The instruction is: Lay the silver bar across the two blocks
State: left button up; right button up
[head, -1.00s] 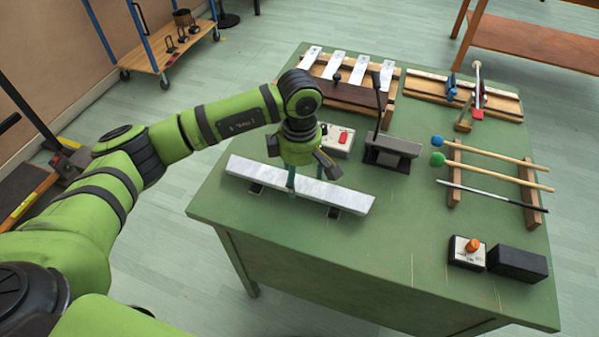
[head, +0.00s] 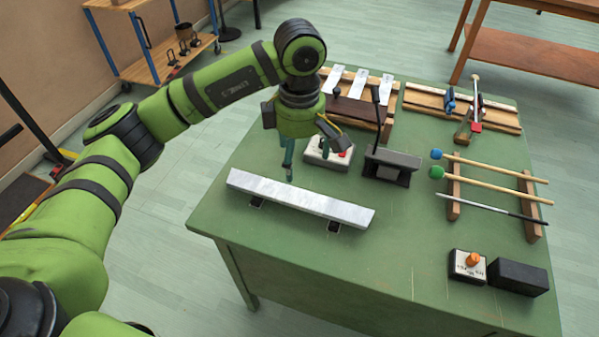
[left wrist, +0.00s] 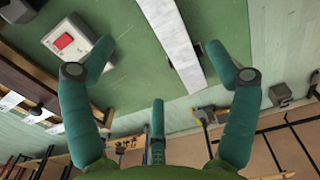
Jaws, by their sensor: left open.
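The silver bar (head: 300,200) lies lengthwise across two small dark blocks, one under its left part (head: 256,202) and one under its right part (head: 333,226), near the table's front left. The bar also shows in the left wrist view (left wrist: 174,42). My left gripper (head: 289,168) is open and empty, above and just behind the bar, apart from it. Its teal fingers are spread in the left wrist view (left wrist: 158,60), with the bar visible beyond them. My right gripper is not in view.
A white box with a red button (head: 327,152) stands close behind the gripper, beside a dark metal stand (head: 391,163). Mallets (head: 490,167) lie on wooden rests at right. An orange-knobbed box (head: 468,264) and black block (head: 518,276) stand front right.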

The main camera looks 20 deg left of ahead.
pick_arm(q)
jog(key=shift+r, duration=1.25)
